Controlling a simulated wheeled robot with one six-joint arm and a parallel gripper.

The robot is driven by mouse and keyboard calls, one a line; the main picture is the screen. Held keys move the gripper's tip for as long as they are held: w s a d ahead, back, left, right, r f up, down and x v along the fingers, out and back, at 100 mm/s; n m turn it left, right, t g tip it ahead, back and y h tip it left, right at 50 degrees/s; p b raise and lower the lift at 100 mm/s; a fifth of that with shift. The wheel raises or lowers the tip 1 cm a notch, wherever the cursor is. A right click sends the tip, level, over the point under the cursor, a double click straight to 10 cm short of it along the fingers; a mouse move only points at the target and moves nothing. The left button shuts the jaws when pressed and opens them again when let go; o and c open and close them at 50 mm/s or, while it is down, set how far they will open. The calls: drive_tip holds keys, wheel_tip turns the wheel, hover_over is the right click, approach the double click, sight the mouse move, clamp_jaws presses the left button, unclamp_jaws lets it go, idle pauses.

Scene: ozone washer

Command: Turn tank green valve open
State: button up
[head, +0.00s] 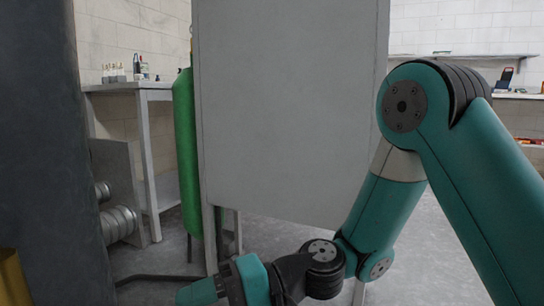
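A tall green tank (187,150) stands upright at the left of the grey cabinet, partly hidden behind the cabinet's edge. A small fitting shows at its top (191,45); I cannot make out whether it is the valve or how it is turned. My teal arm reaches in from the right and bends down to the lower middle of the view. Its wrist ends at the bottom edge, below and in front of the tank and apart from it.
A large grey cabinet panel (290,110) blocks the middle. A dark column (45,150) stands close at the left. A side table (145,87) with small bottles (113,73) and metal cylinders (118,222) are behind it. Grey floor (275,232) is open below the cabinet.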

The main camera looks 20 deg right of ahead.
drive_tip(key=d+r+p, duration=0.1)
drive_tip(key=d+p, duration=0.1)
drive_tip(key=d, duration=0.4)
drive_tip(key=s+r+n+h+p, duration=0.3)
drive_tip(key=r+p, duration=1)
drive_tip(key=s+d+r+n+g+h+p, duration=0.1)
drive_tip(key=s+r+n+h+p, duration=0.2)
drive_tip(key=r+p, duration=1)
drive_tip(key=shift+s+d+r+h+p, duration=0.3)
drive_tip(key=shift+s+r+h+p, duration=0.1)
drive_tip(key=shift+h, duration=0.1)
drive_tip(key=shift+f, duration=0.1)
drive_tip(key=shift+c, duration=0.4)
